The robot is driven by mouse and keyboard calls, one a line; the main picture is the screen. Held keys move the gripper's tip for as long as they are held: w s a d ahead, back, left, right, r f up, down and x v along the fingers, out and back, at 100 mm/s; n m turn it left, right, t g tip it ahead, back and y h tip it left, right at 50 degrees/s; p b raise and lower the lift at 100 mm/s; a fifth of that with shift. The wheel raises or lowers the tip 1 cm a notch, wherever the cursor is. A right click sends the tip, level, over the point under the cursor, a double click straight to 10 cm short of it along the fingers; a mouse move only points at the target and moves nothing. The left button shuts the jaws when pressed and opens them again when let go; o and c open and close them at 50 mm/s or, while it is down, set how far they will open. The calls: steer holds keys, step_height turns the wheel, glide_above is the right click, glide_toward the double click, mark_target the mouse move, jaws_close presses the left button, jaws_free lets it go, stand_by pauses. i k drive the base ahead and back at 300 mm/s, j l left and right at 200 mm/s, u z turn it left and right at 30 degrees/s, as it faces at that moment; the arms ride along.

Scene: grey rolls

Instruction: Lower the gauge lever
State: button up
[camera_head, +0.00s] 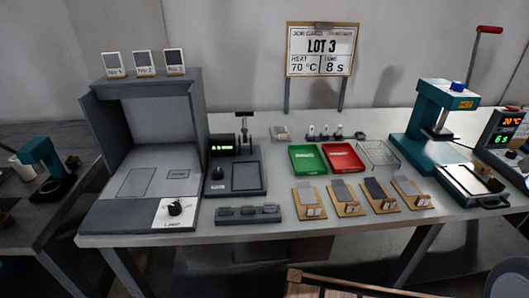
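The gauge (235,178) is a dark grey unit on the bench, just right of the grey booth. It has a small display (222,148) with green characters and a flat dark plate on its base. A dark upright post with a T-shaped top (243,115) rises at its back right. A small black knob (218,172) stands on its left part. Which of these parts is the lever is too small to tell for sure. My gripper is not in view.
A press (440,115) with a raised red-handled lever (488,30) stands at right. A green tray (308,170), a red tray (343,175) and several wooden sample stands (308,212) are right of the gauge. A dark slotted bar (248,222) lies in front.

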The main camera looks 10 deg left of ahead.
mark_target(244, 130)
steer(key=i+j+u, duration=0.15)
steer(key=u, duration=0.35)
steer(key=i+u, duration=0.3)
steer(key=u, duration=0.2)
